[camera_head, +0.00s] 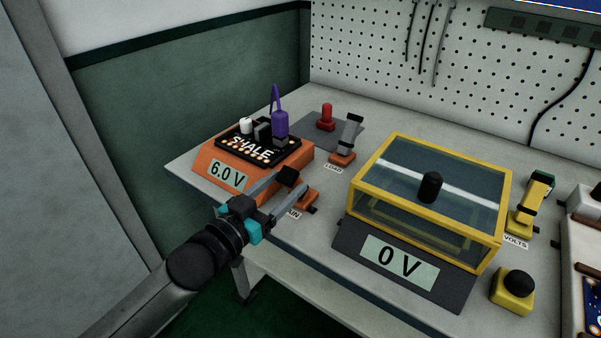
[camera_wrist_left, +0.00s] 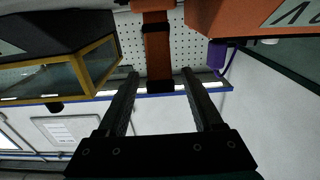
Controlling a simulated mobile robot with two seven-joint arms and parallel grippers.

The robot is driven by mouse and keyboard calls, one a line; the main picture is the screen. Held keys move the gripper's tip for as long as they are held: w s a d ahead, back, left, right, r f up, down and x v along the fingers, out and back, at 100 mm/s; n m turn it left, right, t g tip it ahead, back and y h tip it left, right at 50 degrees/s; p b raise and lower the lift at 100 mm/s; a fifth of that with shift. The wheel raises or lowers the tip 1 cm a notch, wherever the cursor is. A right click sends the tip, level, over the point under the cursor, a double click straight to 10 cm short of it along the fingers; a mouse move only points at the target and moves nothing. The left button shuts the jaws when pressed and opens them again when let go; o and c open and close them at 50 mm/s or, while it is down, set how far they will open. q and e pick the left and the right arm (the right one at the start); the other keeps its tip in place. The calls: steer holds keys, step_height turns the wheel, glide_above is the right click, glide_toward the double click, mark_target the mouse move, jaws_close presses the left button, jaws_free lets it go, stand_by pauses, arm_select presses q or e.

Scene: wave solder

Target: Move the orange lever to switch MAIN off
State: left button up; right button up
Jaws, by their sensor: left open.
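The orange MAIN lever (camera_head: 303,198) stands on the bench in front of the orange 6.0 V unit, its label partly hidden by my left gripper. In the left wrist view the orange lever (camera_wrist_left: 158,52) has a black tip that lies between the fingertips, with a gap on each side. My left gripper (camera_head: 291,183) is open around the lever's end; it also shows in the left wrist view (camera_wrist_left: 160,74). I cannot tell whether a finger touches the lever. My right gripper is not in view.
The 6.0 V unit (camera_head: 208,181) is close on the left. A LOAD lever (camera_head: 343,157) and a red knob (camera_head: 326,120) stand behind. A yellow-framed clear box (camera_head: 372,207) with a 0 V display (camera_head: 398,262) is to the right, with a VOLTS lever (camera_head: 527,214) and black button (camera_head: 519,284) beyond.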

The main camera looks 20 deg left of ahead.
arm_select(q)
steer(key=b+x, duration=0.1)
steer(key=x, duration=0.3)
steer(key=shift+w, duration=0.1)
steer(key=shift+x, duration=0.95)
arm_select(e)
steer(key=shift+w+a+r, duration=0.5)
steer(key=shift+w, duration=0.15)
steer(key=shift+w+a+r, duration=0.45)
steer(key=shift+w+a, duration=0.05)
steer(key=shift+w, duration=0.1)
arm_select(q)
jaws_close()
